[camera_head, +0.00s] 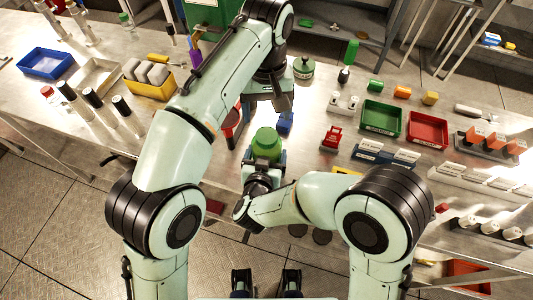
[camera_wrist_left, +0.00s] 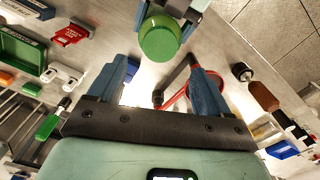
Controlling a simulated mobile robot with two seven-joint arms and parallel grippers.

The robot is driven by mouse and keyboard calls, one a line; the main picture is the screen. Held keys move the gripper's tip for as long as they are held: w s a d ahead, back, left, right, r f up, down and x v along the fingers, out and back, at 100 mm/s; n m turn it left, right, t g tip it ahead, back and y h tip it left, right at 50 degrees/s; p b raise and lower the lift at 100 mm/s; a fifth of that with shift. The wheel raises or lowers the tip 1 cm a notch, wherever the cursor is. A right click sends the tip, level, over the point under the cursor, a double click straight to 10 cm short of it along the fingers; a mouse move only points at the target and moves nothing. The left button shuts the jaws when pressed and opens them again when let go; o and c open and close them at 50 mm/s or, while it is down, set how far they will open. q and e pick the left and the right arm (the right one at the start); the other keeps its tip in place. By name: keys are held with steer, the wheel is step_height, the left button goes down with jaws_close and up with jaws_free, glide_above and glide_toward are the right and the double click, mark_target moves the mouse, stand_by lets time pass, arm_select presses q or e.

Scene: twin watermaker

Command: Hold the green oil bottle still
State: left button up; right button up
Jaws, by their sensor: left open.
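The green oil bottle (camera_head: 266,144) stands near the table's front edge in the head view, held at its body by my right gripper (camera_head: 264,158). It also shows in the left wrist view (camera_wrist_left: 159,40), with blue fingers on both sides of it. My left gripper (camera_head: 266,116) is just behind the bottle in the head view, with its blue fingers apart and nothing between them. In the left wrist view, my left gripper (camera_wrist_left: 159,68) points toward the bottle, which is beyond the fingertips. The bottle's lower part is hidden by the right gripper.
A red round item (camera_head: 232,121) lies left of the left gripper. A red clip-like block (camera_head: 331,139), a green tray (camera_head: 381,118) and a red tray (camera_head: 428,130) are to the right. A yellow bin (camera_head: 150,90) and white bottles are to the left.

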mark_target(266, 135)
arm_select(q)
steer(key=shift+f, duration=4)
steer(key=c, duration=1.1)
steer(key=m, duration=0.4)
steer(key=shift+m, duration=0.4)
steer(key=o, duration=1.2)
steer(key=shift+c, duration=0.2)
steer(key=shift+r, duration=2.3)
steer(key=shift+c, duration=0.3)
